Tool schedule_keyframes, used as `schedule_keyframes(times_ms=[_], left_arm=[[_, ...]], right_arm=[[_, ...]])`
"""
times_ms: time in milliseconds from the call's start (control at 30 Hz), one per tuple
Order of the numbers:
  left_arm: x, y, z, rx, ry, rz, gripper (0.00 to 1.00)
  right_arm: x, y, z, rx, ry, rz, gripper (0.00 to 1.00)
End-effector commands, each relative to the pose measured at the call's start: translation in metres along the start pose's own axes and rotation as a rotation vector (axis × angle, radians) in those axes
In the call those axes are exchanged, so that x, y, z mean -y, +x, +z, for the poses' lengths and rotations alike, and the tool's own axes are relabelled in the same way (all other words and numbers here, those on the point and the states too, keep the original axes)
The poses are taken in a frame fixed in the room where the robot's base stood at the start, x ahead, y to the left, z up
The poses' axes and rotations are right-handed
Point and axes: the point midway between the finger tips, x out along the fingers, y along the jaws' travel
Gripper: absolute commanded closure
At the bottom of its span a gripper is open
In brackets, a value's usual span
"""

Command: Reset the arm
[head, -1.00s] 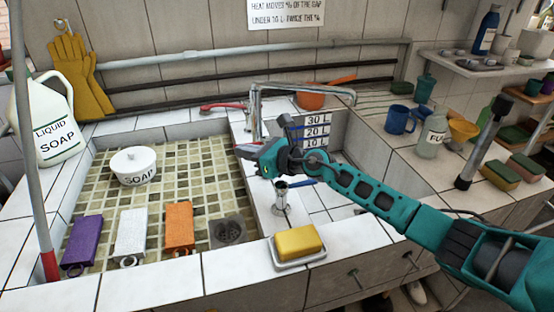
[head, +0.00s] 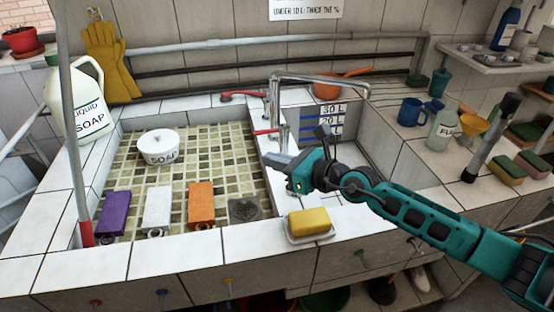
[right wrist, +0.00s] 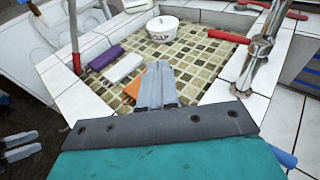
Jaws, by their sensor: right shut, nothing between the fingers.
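My right arm comes in from the right in the head view. Its gripper (head: 276,161) is shut and empty, above the tiled divider between the two basins, just in front of the metal faucet (head: 275,115). In the right wrist view its closed grey fingers (right wrist: 158,85) point toward the mosaic-floored basin, and nothing is between them. My left arm is not in the head view. Two grey prongs (right wrist: 18,146) at the lower left edge of the right wrist view may be my left gripper; its opening is unclear.
A yellow sponge in a dish (head: 310,222) sits on the front ledge below my right gripper. The left basin holds a soap pot (head: 158,150) and purple (head: 114,213), white (head: 157,208) and orange (head: 201,203) blocks. A bottle (head: 440,130) and blue mug (head: 410,112) stand at right.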

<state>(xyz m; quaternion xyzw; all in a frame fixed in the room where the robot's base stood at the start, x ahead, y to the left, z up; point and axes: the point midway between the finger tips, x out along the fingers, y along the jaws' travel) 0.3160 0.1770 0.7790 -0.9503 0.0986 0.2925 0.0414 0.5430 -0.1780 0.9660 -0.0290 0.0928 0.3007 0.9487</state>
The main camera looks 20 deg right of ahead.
Motion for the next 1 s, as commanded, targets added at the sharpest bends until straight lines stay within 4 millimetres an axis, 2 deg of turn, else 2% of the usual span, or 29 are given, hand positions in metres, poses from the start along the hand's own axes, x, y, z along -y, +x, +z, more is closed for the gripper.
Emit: schedule_keyframes(times_ms=[333, 467, 567, 600, 667, 733, 867, 967, 1000], left_arm=[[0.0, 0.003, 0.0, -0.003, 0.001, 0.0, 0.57], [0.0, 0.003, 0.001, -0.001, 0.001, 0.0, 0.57], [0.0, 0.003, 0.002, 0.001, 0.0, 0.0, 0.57], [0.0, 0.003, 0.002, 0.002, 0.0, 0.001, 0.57], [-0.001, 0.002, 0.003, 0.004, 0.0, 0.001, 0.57], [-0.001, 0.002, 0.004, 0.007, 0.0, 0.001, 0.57], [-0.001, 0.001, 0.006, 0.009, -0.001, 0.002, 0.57], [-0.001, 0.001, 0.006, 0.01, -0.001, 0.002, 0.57], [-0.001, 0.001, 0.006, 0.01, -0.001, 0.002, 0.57]], right_arm=[[-0.009, -0.01, 0.001, 0.006, 0.011, -0.002, 1.0], [-0.022, -0.012, 0.017, 0.109, 0.152, 0.003, 1.0], [-0.034, -0.022, 0.043, 0.278, 0.412, -0.008, 1.0], [-0.035, -0.029, 0.053, 0.357, 0.547, -0.024, 1.0], [-0.03, -0.043, 0.065, 0.477, 0.764, -0.064, 1.0], [-0.019, -0.062, 0.067, 0.601, 1.02, -0.131, 1.0], [0.003, -0.1, 0.042, 0.785, 1.49, -0.316, 1.0], [0.009, -0.129, 0.002, 0.879, 1.839, -0.511, 1.0], [0.006, -0.14, -0.017, 0.902, 1.971, -0.602, 1.0]])
